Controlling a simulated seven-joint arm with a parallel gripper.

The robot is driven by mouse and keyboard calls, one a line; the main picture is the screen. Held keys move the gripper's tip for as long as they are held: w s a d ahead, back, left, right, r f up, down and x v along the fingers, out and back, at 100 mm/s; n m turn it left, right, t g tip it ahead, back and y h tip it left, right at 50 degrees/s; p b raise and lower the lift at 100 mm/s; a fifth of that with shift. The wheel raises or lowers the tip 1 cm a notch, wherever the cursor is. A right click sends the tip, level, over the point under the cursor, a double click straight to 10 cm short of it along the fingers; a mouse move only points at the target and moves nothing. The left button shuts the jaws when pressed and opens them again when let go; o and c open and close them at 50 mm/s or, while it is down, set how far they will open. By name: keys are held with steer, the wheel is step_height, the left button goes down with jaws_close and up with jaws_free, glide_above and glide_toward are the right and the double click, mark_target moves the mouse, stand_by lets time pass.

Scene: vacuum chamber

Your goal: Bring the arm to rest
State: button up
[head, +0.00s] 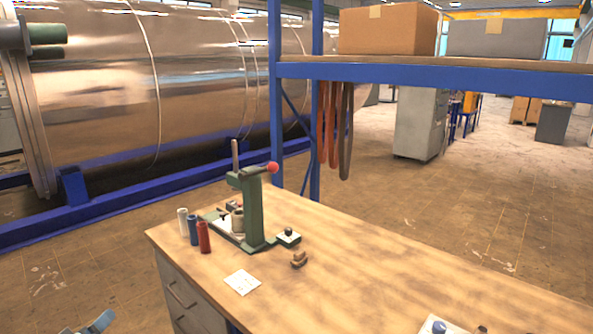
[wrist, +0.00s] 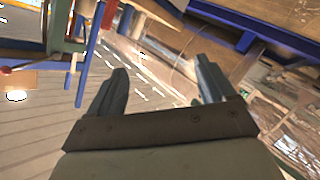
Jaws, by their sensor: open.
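In the wrist view my gripper (wrist: 162,68) shows its two dark fingers well apart with nothing between them. Floor and blue beams lie beyond the fingers, tilted in the picture. In the head view only a small blue-grey piece shows at the bottom left edge, left of the workbench (head: 400,262); it looks like part of my gripper, and the rest of the arm is out of frame. I see no contact between the gripper and any object.
On the bench stand a green press (head: 254,212) with a red knob, several small bottles including a red one (head: 204,237), a white card (head: 242,282) and a small brown piece (head: 299,259). A blue shelf (head: 430,78) with boxes rises behind. Floor left of the bench is open.

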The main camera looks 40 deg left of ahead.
steer(key=w+d+f+m+g+h, duration=0.1)
steer(key=w+d+f+h, duration=0.1)
steer(key=w+d+f, duration=0.5)
steer(key=w+d+f+m+g+h, duration=0.1)
steer(key=w+d+f+h, duration=0.15)
steer(key=f, duration=0.85)
steer(key=w+d+f+m+g+h, duration=0.1)
steer(key=w+d+f+m+h, duration=0.1)
steer(key=w+d+f, duration=0.55)
steer(key=w+d+f+m+g+h, duration=0.2)
steer(key=w+d+f+g, duration=0.15)
steer(key=d+f, duration=0.6)
steer(key=w+d+f+m+g+h, duration=0.2)
steer(key=w+d+f, duration=0.2)
steer(key=d+f, duration=0.55)
steer(key=s+d+f+m+g, duration=0.1)
steer(key=d+f+m+g, duration=0.3)
steer(key=d, duration=0.9)
steer(key=s+d+f+m+g, duration=0.2)
steer(key=d+f+m+g, duration=0.3)
steer(key=d, duration=0.7)
steer(key=d+r, duration=0.2)
steer(key=d, duration=1.3)
steer(key=d+r, duration=0.1)
steer(key=d, duration=1.5)
steer(key=shift+s+r+n, duration=0.2)
steer(key=shift+r+n, duration=0.2)
